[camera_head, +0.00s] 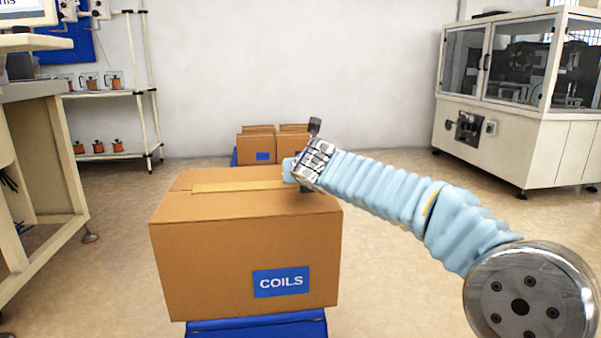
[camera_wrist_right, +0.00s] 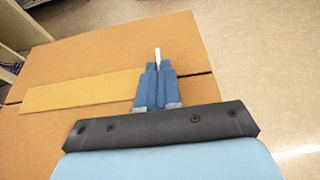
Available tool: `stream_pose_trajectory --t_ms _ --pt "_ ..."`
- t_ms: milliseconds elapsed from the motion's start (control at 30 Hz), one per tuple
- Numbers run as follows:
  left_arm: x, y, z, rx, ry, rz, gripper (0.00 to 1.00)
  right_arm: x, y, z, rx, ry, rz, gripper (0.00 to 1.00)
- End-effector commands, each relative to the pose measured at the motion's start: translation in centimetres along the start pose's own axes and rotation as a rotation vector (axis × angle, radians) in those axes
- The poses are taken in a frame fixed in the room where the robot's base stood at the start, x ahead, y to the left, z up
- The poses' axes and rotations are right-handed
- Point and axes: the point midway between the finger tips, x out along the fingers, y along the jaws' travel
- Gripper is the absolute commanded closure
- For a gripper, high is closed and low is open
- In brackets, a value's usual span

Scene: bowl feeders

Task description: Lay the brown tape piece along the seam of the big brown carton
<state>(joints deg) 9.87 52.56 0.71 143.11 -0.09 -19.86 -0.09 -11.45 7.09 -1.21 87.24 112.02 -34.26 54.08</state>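The big brown carton (camera_head: 240,250) stands closed, with a blue COILS label on its front; its top also fills much of the right wrist view (camera_wrist_right: 130,48). The tape piece (camera_head: 235,187) is a flat yellowish-tan strip lying along the carton's top seam. In the right wrist view the tape piece (camera_wrist_right: 80,94) runs from the left to my fingers. My right gripper (camera_head: 291,171) is low over the carton top at the strip's right end. Its blue fingers (camera_wrist_right: 157,85) are closed together around a thin white sliver (camera_wrist_right: 157,54), seemingly part of the strip. My left gripper is out of view.
The carton rests on a blue support (camera_head: 258,327). Smaller brown cartons (camera_head: 258,144) stand behind it. A bench (camera_head: 40,170) and a shelf (camera_head: 108,94) are at left, a white machine cabinet (camera_head: 520,100) at right. Open floor lies between.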

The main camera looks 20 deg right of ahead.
Motion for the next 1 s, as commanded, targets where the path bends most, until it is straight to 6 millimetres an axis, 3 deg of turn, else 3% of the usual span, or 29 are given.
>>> stream_pose_trajectory --t_ms 33,267,600,767,1000 --pt "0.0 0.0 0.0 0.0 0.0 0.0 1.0 0.0 0.0 0.0 0.0 0.0 0.0 1.0" --pt "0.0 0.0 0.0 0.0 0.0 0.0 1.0 0.0 0.0 0.0 0.0 0.0 0.0 0.66" --pt "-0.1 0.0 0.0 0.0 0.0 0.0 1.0 -0.5 0.0 0.1 0.0 -0.001 0.0 0.66" --pt "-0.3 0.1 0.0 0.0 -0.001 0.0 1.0 -3.2 0.0 0.2 0.0 -0.003 0.001 0.66" --pt "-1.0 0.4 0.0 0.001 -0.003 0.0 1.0 -9.2 0.0 0.2 0.001 -0.003 0.002 0.66"
